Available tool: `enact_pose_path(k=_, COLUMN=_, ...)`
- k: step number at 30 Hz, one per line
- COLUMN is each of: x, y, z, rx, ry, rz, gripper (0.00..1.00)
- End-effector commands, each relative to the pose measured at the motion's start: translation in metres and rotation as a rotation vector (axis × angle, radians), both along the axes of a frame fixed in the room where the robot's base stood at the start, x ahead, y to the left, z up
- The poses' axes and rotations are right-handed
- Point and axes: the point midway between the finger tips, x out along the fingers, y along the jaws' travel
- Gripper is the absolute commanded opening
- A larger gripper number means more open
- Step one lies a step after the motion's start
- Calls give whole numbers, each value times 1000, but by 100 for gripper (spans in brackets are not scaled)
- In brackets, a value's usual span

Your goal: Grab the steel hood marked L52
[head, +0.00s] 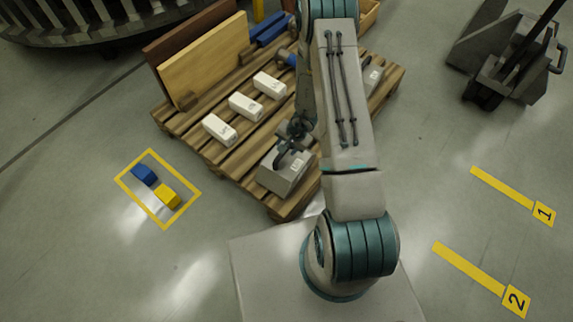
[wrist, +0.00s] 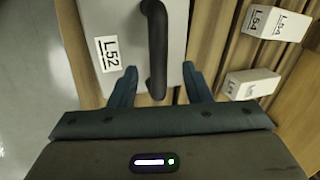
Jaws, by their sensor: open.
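The steel hood (wrist: 115,20) marked L52 is a grey box with a black bar handle (wrist: 157,45) on top; its L52 label (wrist: 108,53) is readable in the wrist view. In the head view the hood (head: 283,178) sits at the pallet's near corner. My gripper (wrist: 160,78) is open, with one blue-grey finger on each side of the handle's near end. In the head view my gripper (head: 290,150) is at the hood, partly hidden by my arm.
The wooden pallet (head: 186,127) also holds several white boxes; one box (wrist: 275,22) is marked L54. Brown boards (head: 205,60) stand at its back left. A yellow floor frame (head: 127,186) holds blue and yellow blocks. A pallet jack (head: 500,65) stands at the upper right.

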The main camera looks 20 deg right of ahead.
Motion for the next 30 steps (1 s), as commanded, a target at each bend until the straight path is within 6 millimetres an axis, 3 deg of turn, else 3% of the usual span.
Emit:
enact_pose_path(k=3, x=-1, y=5, z=-20, rx=1, ry=4, rz=-2, gripper=44)
enact_pose_path(k=9, x=4, y=11, z=-42, rx=1, ry=1, rz=-1, gripper=44)
enact_pose_path(k=18, x=5, y=11, z=-43, rx=1, ry=1, rz=0, gripper=44)
enact_pose_path(k=23, x=5, y=11, z=-43, rx=1, ry=1, rz=0, gripper=0)
enact_pose_path(k=30, x=5, y=11, z=-43, rx=-1, ry=1, rz=0, gripper=0)
